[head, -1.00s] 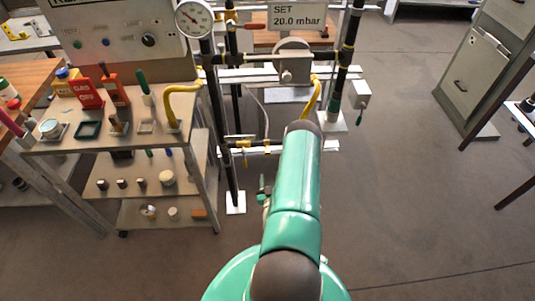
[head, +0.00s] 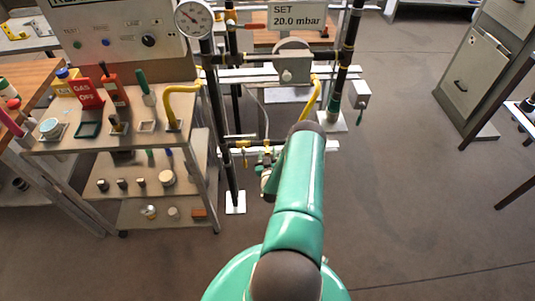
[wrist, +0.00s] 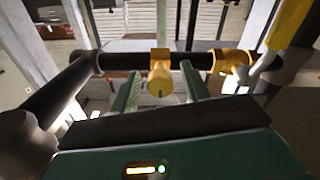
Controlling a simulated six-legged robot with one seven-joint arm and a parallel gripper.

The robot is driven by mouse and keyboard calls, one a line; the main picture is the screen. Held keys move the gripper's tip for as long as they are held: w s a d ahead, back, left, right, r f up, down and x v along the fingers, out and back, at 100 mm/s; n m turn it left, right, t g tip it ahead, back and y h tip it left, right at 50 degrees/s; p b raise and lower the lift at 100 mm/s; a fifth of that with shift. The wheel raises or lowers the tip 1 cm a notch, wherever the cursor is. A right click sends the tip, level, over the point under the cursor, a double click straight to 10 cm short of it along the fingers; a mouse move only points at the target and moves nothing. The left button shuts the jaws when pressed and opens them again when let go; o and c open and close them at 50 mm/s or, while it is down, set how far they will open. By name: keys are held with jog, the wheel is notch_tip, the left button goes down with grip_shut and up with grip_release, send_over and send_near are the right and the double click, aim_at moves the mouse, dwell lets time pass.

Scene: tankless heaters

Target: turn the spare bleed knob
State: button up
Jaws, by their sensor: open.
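In the wrist view a brass-yellow knob (wrist: 160,82) with a small green mark on its face sits on a dark horizontal pipe (wrist: 120,62). I take it to be the bleed knob; no label shows. My gripper (wrist: 159,88) is open, with one green finger on each side of the knob and gaps between. I cannot tell if the fingers touch the pipe. In the head view my gripper (head: 267,168) is partly hidden by my arm, just below the low pipe with small brass fittings (head: 244,144).
A second brass fitting (wrist: 230,62) with a yellow-handled part stands right of the knob. A gauge (head: 194,18), a "SET 20.0 mbar" sign (head: 297,16) and black upright pipes surround the rig. A cart (head: 100,140) with tools stands left.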

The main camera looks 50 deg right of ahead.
jog(key=c, duration=1)
jog(key=shift+n, duration=0.5)
jog(key=n, duration=0.3)
jog(key=shift+w+a+n, duration=0.1)
jog(key=shift+n, duration=0.2)
jog(key=n, duration=1.5)
jog(key=shift+n, duration=0.3)
jog(key=shift+s, duration=0.2)
